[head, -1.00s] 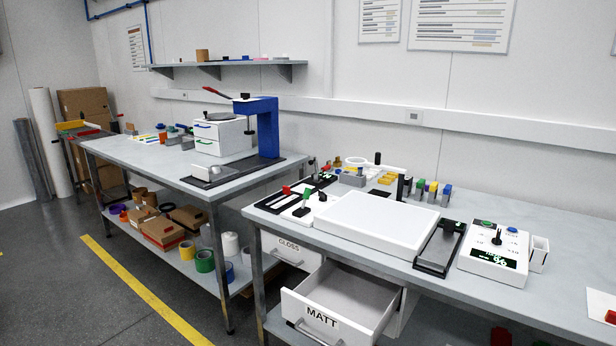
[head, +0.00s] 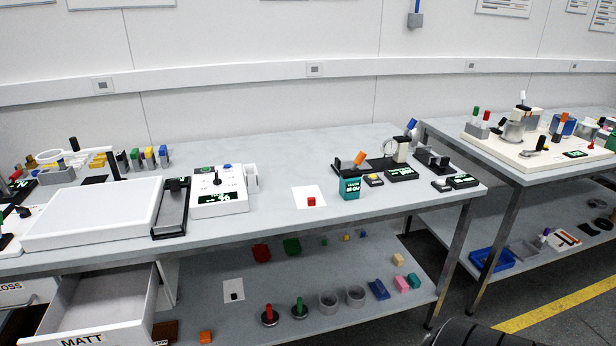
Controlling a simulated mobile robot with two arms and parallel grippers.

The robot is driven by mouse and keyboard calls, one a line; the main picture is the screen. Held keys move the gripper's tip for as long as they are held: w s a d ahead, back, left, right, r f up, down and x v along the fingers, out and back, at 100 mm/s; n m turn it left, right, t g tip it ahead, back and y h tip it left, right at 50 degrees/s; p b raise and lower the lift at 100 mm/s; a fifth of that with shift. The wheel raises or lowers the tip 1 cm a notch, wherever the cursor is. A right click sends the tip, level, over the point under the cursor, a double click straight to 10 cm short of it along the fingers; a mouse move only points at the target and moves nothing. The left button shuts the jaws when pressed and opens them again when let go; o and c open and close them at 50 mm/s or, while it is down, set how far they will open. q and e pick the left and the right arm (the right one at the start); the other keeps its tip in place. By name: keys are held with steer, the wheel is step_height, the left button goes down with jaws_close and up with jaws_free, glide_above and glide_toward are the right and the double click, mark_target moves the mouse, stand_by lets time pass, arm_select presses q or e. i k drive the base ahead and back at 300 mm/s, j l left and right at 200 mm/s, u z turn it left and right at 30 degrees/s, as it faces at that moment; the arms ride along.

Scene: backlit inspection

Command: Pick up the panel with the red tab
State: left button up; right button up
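A thin white panel (head: 303,193) lies flat on the grey workbench, right of the white control box. A small red tab (head: 311,202) sits on its front right part. No gripper shows in the head view, and nothing touches the panel.
The control box (head: 219,201) with knob and display stands left of the panel; a teal device (head: 349,188) stands to its right. The bench (head: 265,222) is clear around the panel. A MATT drawer (head: 103,306) is pulled open. Another white panel with a dark tab (head: 233,295) lies on the lower shelf.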

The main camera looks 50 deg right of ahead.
mark_target(308, 194)
steer(key=z, duration=1.55)
